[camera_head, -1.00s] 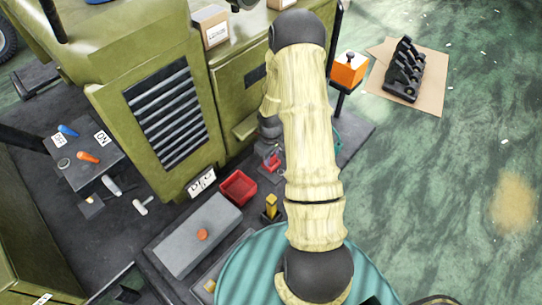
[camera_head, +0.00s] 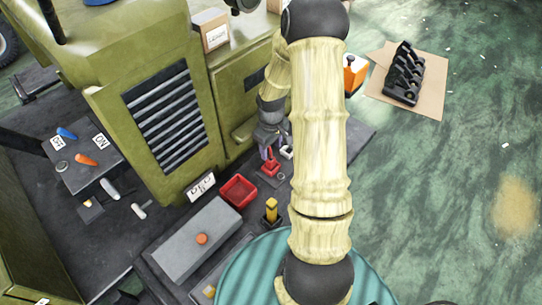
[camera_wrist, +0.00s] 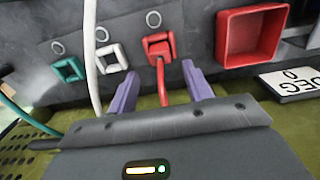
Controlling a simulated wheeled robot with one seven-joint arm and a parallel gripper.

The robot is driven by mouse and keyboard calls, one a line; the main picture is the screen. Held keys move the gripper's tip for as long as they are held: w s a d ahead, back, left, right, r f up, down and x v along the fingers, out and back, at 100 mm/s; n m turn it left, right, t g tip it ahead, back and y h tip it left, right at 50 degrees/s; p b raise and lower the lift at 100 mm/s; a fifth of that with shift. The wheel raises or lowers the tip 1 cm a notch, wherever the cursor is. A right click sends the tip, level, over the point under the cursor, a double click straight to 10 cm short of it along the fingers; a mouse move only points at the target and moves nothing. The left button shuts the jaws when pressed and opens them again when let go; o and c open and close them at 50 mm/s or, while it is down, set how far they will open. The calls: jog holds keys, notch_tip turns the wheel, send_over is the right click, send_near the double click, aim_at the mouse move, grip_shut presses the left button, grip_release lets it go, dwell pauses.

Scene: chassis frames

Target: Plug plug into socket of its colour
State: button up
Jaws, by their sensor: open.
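My gripper (camera_wrist: 161,88) is open, its two purple fingers apart and nothing clamped between them. In the wrist view a red plug (camera_wrist: 160,66) with a red cable is at the red square socket (camera_wrist: 158,42), ahead of and between the fingertips. The plug looks to be in or against the socket; I cannot tell how deep it sits. A white socket (camera_wrist: 111,57) and a teal socket (camera_wrist: 68,70) are to its left, and both look empty. In the head view the red socket (camera_head: 271,168) shows just below my gripper, which is partly hidden by my arm.
A white cable (camera_wrist: 92,60) runs upright left of the fingers, and a teal cable (camera_wrist: 28,121) lies further left. A red open bin (camera_head: 238,190) and a label plate (camera_wrist: 291,84) are nearby. The green cabinet (camera_head: 160,110) stands close on the left.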

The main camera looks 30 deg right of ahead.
aim_at(270, 160)
notch_tip(270, 160, up, 5)
dwell(0.4)
jog(key=s+a+r+m+t, duration=0.2)
jog(key=s+a+r+m, duration=0.2)
jog(key=s+a+r, duration=0.6)
jog(key=s+a, duration=0.2)
jog(key=a, duration=0.1)
jog(key=shift+s+a+t, duration=0.25)
jog(key=shift+a+t, duration=0.05)
jog(key=shift+r, duration=0.1)
jog(key=shift+c, duration=0.4)
